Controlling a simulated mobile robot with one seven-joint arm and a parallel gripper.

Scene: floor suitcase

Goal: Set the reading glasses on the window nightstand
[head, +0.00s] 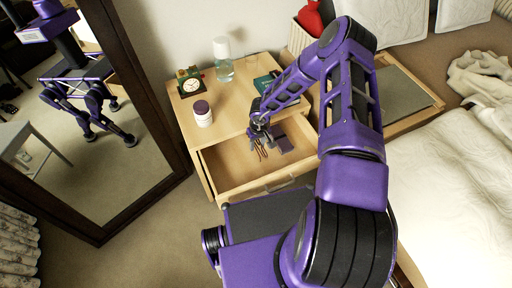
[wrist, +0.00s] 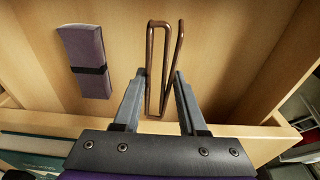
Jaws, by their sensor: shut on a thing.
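The reading glasses, with thin copper-brown frames (wrist: 152,60), are between the fingers of my gripper (wrist: 158,98) in the wrist view. My gripper is shut on them. In the head view my gripper (head: 259,128) hangs over the open drawer (head: 225,168) of a light wood nightstand (head: 228,105), and the glasses (head: 262,151) show just below it. I cannot tell whether they touch the drawer floor. No window is in view, so I cannot tell if this is the window nightstand.
A purple-grey case with a dark band (wrist: 86,62) lies in the drawer. On the nightstand top stand a clock (head: 189,82), a purple-lidded jar (head: 202,114), a bottle (head: 223,62) and a teal book (head: 263,84). Its front middle is clear. A mirror (head: 100,110) stands left, a bed (head: 450,180) right.

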